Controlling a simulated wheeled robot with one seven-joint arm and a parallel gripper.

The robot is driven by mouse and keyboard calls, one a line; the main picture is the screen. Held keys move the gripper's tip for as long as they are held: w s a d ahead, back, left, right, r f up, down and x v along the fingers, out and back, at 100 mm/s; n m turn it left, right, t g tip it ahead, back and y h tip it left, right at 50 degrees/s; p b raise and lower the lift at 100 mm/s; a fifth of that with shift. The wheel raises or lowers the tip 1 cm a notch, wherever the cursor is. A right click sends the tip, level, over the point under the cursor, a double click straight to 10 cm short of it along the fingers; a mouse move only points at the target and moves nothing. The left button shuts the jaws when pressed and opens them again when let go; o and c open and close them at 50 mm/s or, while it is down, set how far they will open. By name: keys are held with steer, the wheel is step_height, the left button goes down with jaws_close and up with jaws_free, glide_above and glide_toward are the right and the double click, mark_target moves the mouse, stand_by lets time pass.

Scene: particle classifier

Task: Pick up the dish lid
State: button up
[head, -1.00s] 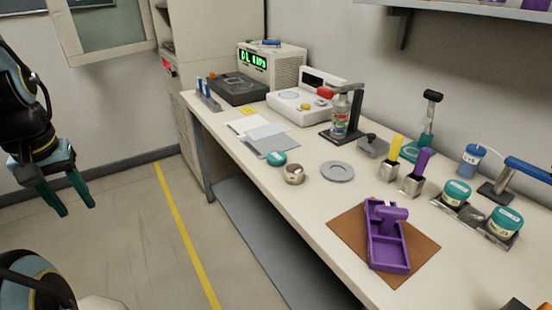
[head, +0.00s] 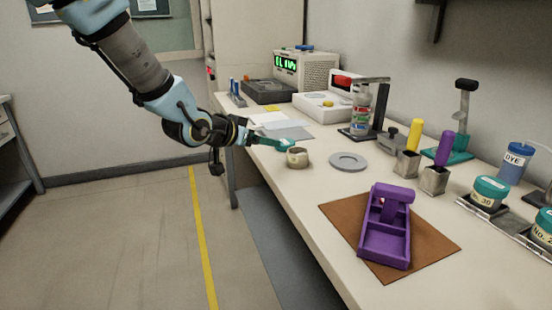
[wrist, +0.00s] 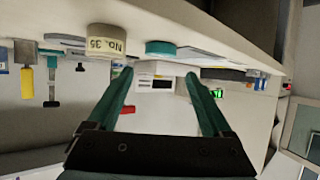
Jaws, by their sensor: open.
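A small round teal lid (wrist: 160,47) lies on the bench top beside an open cream jar labelled No. 35 (wrist: 105,42). The wrist view is upside down. My gripper (wrist: 159,75) is open and empty there, its two teal fingers pointing toward the lid, which sits apart from the fingertips and roughly between their lines. In the head view my gripper (head: 277,142) reaches over the bench's near edge just left of the jar (head: 297,158). The lid is hard to separate from the teal fingers there. A flat grey round dish (head: 348,161) lies right of the jar.
A purple tray (head: 372,244) stands on a brown mat (head: 429,248) nearer me. Scoops in metal holders, teal-capped jars (head: 490,189) and a bottle stand (head: 377,105) line the right and back. Grey sheets (head: 290,133) lie behind my gripper.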

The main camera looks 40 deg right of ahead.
mark_target(285, 145)
steer(key=x, duration=0.5)
steer(key=shift+p+x, duration=0.3)
steer(key=shift+x, duration=2.4)
steer(key=c, duration=1)
